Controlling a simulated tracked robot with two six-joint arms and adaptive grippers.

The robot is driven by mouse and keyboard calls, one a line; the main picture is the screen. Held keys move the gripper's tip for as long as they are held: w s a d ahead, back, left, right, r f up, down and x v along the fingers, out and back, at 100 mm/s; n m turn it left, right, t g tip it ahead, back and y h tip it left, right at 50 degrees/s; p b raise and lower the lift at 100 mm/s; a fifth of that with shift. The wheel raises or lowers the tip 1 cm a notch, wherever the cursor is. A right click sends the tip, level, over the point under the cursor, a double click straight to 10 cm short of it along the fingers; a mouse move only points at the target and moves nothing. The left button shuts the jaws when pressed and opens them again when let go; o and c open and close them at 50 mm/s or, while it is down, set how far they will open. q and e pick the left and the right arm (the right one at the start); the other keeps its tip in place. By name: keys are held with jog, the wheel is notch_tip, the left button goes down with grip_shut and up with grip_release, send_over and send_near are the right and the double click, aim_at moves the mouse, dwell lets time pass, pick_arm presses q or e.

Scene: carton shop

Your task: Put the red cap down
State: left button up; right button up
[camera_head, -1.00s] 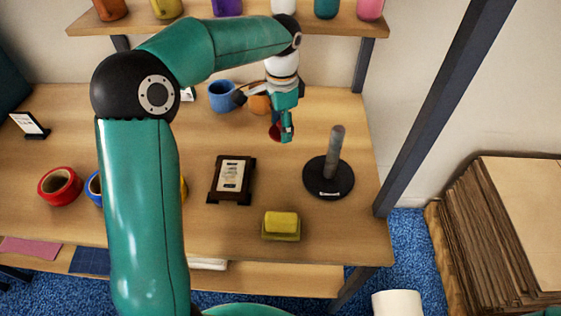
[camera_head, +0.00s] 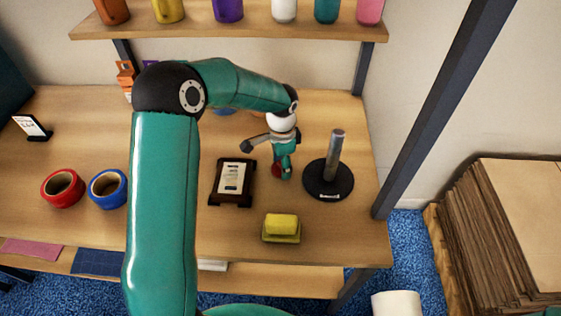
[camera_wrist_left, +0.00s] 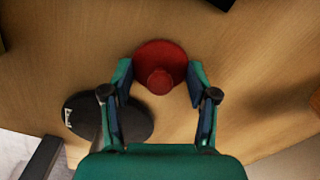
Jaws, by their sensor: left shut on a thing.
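The red cap (camera_wrist_left: 161,62) is round with a knob in its middle. In the left wrist view it sits between the two fingertips of my left gripper (camera_wrist_left: 160,78), which is shut on its sides. In the head view the cap (camera_head: 277,170) shows only in part, behind the fingers of my left gripper (camera_head: 282,172). It is low over the table, between the framed plaque and the dark stand; I cannot tell whether it touches the wood. My right gripper is in neither view.
The dark round stand with a grey post (camera_head: 328,182) is close on the right. A framed plaque (camera_head: 232,182) lies to the left, and a yellow block on a dish (camera_head: 281,227) is in front. Red tape (camera_head: 62,189) and blue tape (camera_head: 107,189) are farther left.

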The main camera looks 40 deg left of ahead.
pick_arm(q)
jog(key=o, duration=1)
jog(key=shift+c, duration=0.2)
jog(key=shift+r, duration=0.15)
notch_tip(320, 180, up, 12)
jog(key=shift+b, duration=0.45)
